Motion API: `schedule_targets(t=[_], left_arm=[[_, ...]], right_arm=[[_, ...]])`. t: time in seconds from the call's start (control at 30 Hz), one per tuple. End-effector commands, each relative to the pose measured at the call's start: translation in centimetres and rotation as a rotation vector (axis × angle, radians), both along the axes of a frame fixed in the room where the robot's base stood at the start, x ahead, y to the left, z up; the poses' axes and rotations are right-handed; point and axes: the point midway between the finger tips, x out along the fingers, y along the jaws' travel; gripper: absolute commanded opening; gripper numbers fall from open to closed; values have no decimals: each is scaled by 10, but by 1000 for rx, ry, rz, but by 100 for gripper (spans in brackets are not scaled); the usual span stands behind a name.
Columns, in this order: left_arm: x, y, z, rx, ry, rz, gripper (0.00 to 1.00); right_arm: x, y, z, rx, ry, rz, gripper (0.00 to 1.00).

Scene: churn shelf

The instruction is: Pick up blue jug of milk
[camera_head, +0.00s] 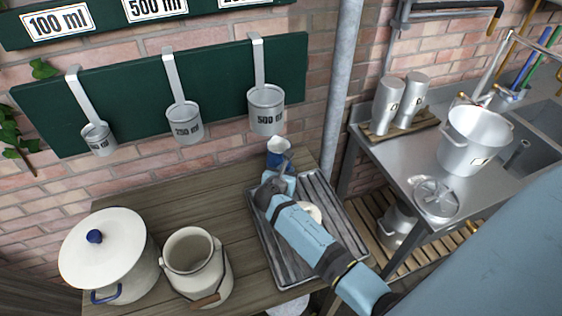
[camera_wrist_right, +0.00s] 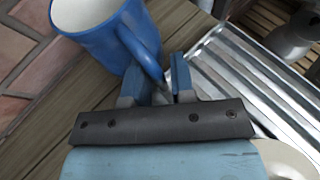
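The blue jug (camera_head: 277,160) stands at the back of the wooden table, close to the far end of the metal tray. Its inside looks white. In the right wrist view the jug (camera_wrist_right: 112,43) fills the upper left, with its handle toward my right gripper (camera_wrist_right: 157,88). The two fingers are apart, one on each side of the handle's lower part, with a gap showing beside the right finger. In the head view my right gripper (camera_head: 277,180) is just in front of the jug and hides its lower part. My left gripper is not in view.
The ribbed metal tray (camera_head: 285,268) lies under my right arm, with a pale round thing (camera_head: 312,212) on it. A white lidded pot (camera_head: 105,250) and a cream milk can (camera_head: 197,265) stand left. Measuring cups hang behind; a pipe (camera_head: 342,85) rises behind right.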

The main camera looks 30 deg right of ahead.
Motion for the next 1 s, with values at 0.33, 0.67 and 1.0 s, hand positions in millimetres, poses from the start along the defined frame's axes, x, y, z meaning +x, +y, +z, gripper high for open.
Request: schedule_targets(t=[0.33, 0.67, 1.0], left_arm=[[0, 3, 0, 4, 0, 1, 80], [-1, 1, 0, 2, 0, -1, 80], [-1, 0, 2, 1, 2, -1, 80]], right_arm=[[1, 0, 1, 0, -2, 1, 0], [0, 0, 3, 0, -2, 1, 0], [1, 0, 28, -1, -4, 0, 0]])
